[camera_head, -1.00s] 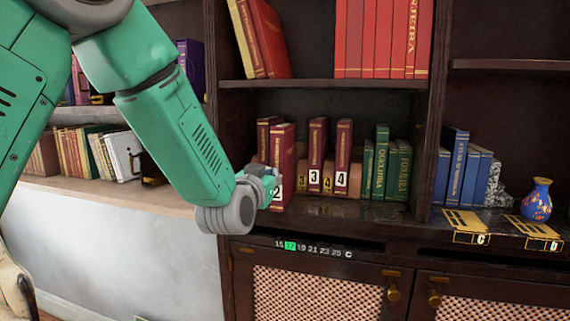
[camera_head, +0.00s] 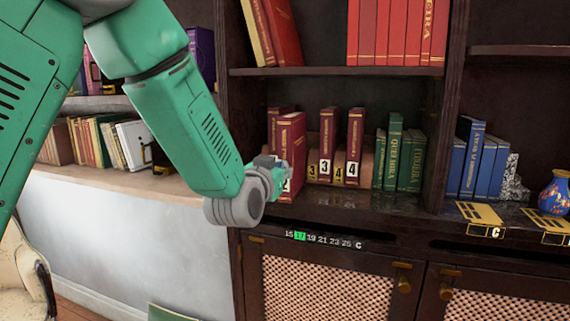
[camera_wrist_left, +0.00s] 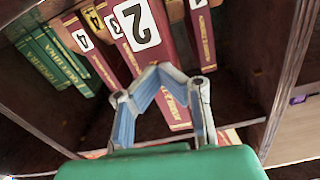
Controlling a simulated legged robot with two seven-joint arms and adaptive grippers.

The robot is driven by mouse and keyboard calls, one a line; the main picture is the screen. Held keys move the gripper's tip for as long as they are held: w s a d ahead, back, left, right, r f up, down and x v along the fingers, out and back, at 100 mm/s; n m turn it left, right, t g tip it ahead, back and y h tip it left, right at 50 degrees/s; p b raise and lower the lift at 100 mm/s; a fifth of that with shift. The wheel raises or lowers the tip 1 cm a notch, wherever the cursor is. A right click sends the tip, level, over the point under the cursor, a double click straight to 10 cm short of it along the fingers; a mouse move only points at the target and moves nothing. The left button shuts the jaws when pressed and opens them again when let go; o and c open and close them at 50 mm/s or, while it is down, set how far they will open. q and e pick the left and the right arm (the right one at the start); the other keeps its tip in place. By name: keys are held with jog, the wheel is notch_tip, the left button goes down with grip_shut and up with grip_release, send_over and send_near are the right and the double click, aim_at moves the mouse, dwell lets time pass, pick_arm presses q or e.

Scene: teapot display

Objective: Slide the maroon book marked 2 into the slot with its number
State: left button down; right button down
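The maroon book marked 2 (camera_head: 291,145) stands upright on the middle shelf, in front of the other maroon books. Its label 2 (camera_wrist_left: 136,25) is clear in the wrist view but mostly covered by my gripper in the head view. My left gripper (camera_head: 280,172) is at the lower spine of this book. In the wrist view its fingertips (camera_wrist_left: 165,70) look brought together against the spine, just below the label; the fingers do not straddle the book. The maroon books marked 3 (camera_head: 328,140) and 4 (camera_head: 355,140) stand right of it. The slot marked 2 is hidden. My right gripper is out of view.
A tan rack (camera_head: 367,166) carries number labels between the books. Another maroon book (camera_head: 276,118) stands behind the book marked 2. Green books (camera_head: 392,150) stand right of the rack.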

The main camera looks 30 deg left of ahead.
pick_arm(q)
jog(key=v, duration=0.8)
jog(key=shift+d, duration=0.15)
